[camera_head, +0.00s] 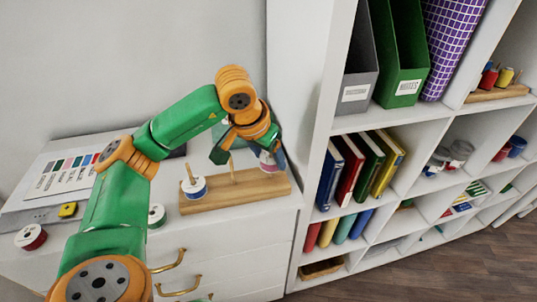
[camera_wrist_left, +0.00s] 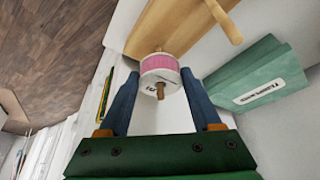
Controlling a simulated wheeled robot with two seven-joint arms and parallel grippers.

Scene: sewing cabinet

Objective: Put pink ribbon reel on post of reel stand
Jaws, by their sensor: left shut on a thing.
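The pink ribbon reel (camera_head: 267,164) is at the right end of the wooden reel stand (camera_head: 222,201). In the left wrist view, the reel (camera_wrist_left: 159,64) is around a post (camera_wrist_left: 160,91), whose tip sticks out through its hub. It is close to the stand's board (camera_wrist_left: 160,30); whether it touches is unclear. My left gripper (camera_wrist_left: 160,74) has a blue finger on each side of the reel and is shut on it. The stand's middle post (camera_head: 231,169) is bare. A blue reel (camera_head: 194,188) is on the left post. My right gripper is not in view.
A red reel (camera_head: 31,237) and a green reel (camera_head: 156,216) are on the white cabinet top, with a yellow item (camera_head: 68,210) at the left. A teal box (camera_wrist_left: 255,80) is beside the stand. White shelving (camera_head: 310,130) rises close on the right.

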